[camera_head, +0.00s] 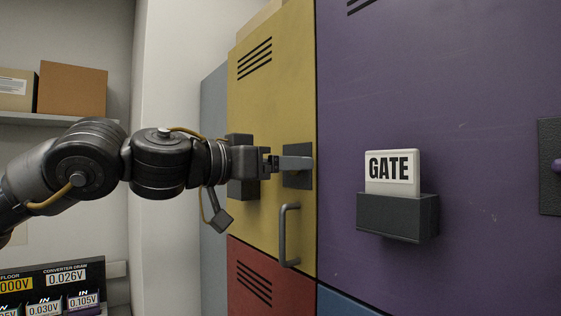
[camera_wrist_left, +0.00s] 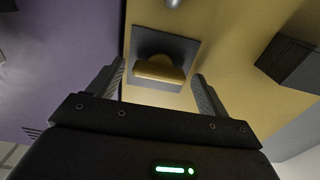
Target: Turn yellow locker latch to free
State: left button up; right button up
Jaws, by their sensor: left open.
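The yellow locker door (camera_head: 272,75) stands at the centre of the head view. Its latch has a dark square plate (camera_head: 302,180), partly hidden by my left gripper (camera_head: 292,163). In the left wrist view the plate (camera_wrist_left: 178,45) carries a yellow latch knob (camera_wrist_left: 160,70), whose bar lies across the picture. My left gripper (camera_wrist_left: 159,75) is open, its fingers either side of the knob, with visible gaps and no clear contact. My right gripper is in neither view.
A grey pull handle (camera_head: 289,236) sits below the latch. A dark holder (camera_head: 243,190) is beside it on the yellow door. The purple locker (camera_head: 460,90) at right carries a GATE card (camera_head: 391,171) in a dark holder (camera_head: 398,216). A red door (camera_head: 262,278) is below.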

pick_arm(q)
jog(key=c, duration=1)
jog(key=m+b, duration=0.2)
jog(key=m, duration=0.1)
jog(key=shift+s+f, duration=0.1)
jog(key=m+b, duration=0.1)
jog(key=m, duration=0.2)
jog(key=shift+m+b, duration=0.3)
jog(key=shift+b, duration=0.05)
jog(key=m+b, duration=0.1)
jog(key=m, duration=0.4)
jog(key=shift+s+d, duration=0.1)
jog(key=m, duration=0.6)
jog(key=shift+b, duration=0.4)
jog(key=shift+m, duration=0.3)
